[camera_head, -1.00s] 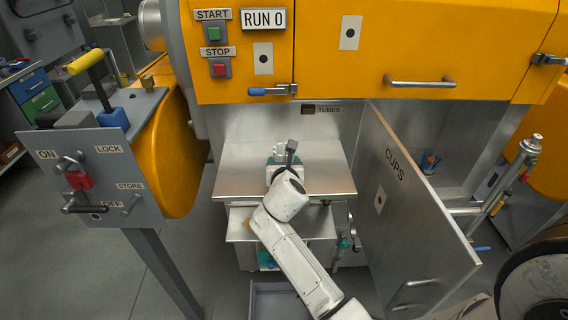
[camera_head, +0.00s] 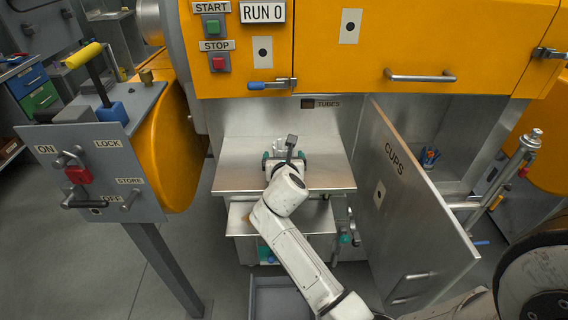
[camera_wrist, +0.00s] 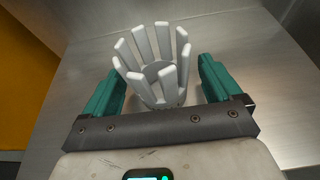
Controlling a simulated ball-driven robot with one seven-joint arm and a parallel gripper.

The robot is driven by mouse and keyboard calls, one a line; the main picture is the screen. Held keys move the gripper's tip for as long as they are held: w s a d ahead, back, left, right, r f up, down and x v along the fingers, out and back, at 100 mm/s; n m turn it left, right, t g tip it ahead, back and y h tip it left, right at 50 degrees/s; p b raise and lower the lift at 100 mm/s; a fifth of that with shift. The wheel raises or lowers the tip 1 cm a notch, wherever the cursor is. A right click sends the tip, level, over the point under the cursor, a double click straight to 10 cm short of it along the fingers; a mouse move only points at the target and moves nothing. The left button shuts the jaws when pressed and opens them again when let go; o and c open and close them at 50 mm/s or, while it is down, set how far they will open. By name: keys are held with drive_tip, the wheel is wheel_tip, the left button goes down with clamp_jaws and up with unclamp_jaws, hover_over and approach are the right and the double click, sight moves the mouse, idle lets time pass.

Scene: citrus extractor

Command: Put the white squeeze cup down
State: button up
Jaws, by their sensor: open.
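The white squeeze cup (camera_wrist: 158,68), a ring of upright white prongs, stands on the steel shelf (camera_wrist: 85,45) in the wrist view. My gripper (camera_wrist: 160,85) is open around it, with a green finger on each side. Gaps show between the cup and both fingers. The near lower part of the cup is hidden by the gripper's dark bar. In the head view the gripper (camera_head: 285,158) is over the shelf, and only the pale tips of the cup show behind it.
The open door marked CUPS (camera_head: 405,205) stands right of my arm. A lever stand with a red lock (camera_head: 79,174) is at the left. An orange panel (camera_head: 400,45) overhangs the shelf. Bare shelf lies left and right of the gripper.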

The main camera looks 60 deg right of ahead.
drive_tip(key=v, duration=1.2)
drive_tip(key=s+a+f+m+g+y, duration=0.3)
drive_tip(key=s+a+f+m+y, duration=0.3)
drive_tip(key=m, duration=0.6)
drive_tip(key=s+a+f+m+g+y, duration=0.3)
drive_tip(key=s+a+f+m+y, duration=0.2)
drive_tip(key=s+a+f+m, duration=0.5)
drive_tip(key=a+f+m, duration=0.1)
drive_tip(key=a+m, duration=0.2)
drive_tip(key=shift+s+a+f+y, duration=0.25)
drive_tip(key=shift+f+y, duration=0.15)
drive_tip(key=shift+f+b, duration=0.5)
drive_tip(key=shift+b, duration=0.25)
